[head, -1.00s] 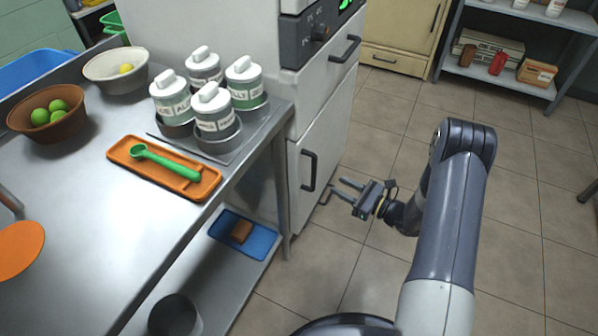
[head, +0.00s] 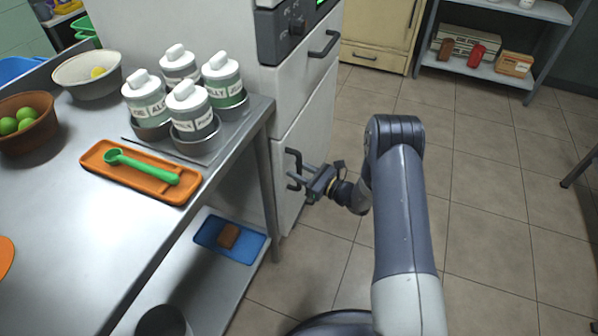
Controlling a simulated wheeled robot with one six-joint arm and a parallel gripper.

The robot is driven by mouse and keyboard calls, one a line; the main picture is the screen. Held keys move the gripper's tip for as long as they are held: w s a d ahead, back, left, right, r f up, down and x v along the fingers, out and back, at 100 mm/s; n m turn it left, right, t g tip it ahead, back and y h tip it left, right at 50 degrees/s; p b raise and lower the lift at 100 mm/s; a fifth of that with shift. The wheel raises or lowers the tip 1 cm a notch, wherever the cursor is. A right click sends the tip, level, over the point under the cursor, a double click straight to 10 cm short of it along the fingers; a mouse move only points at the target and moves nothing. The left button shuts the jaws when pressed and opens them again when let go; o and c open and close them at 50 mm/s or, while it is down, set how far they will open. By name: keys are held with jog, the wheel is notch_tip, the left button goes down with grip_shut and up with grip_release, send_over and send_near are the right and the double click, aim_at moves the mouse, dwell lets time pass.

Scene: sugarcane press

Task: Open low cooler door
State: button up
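The low cooler door (head: 308,138) is a white panel on the lower part of the cooler, and it looks closed. Its dark vertical handle (head: 291,158) is partly hidden by my gripper (head: 297,181). My gripper reaches in from the right at the handle's height, with its fingers pointing left toward the door. The fingers look spread apart, with the lower part of the handle at or close to them. I cannot tell whether they touch it or whether the handle lies between them.
The upper cooler door has its own handle (head: 324,44). A steel table (head: 62,222) with bottles, bowls and an orange tray (head: 120,185) stands left of the cooler. Its lower shelf holds a blue tray (head: 207,232).

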grip_shut()
dwell(0.4)
